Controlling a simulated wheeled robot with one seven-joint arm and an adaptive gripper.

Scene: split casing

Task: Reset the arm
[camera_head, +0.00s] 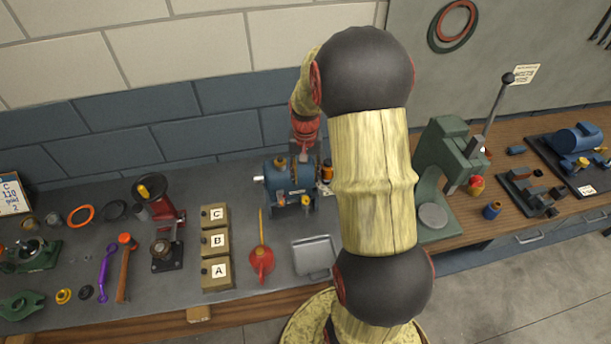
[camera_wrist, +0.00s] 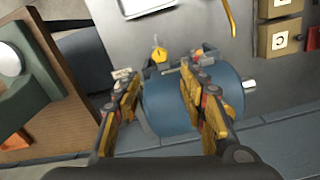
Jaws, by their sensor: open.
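My arm rises in front of the bench in the head view, and my gripper (camera_head: 304,142) hangs above the blue pump-like casing (camera_head: 283,187). In the wrist view my gripper (camera_wrist: 163,105) is open, with its two yellow-and-dark fingers apart. The blue casing (camera_wrist: 170,101) shows between and behind the fingers, with a silver shaft end at its right. I cannot tell whether the fingers touch the casing. Part of the bench behind my arm is hidden in the head view.
Boxes A, B and C (camera_head: 215,240), a red oil can (camera_head: 262,262) and a grey tray (camera_head: 329,257) stand near the casing. A green press (camera_head: 440,170) stands to the right of my arm. A brick wall (camera_head: 170,125) closes the back.

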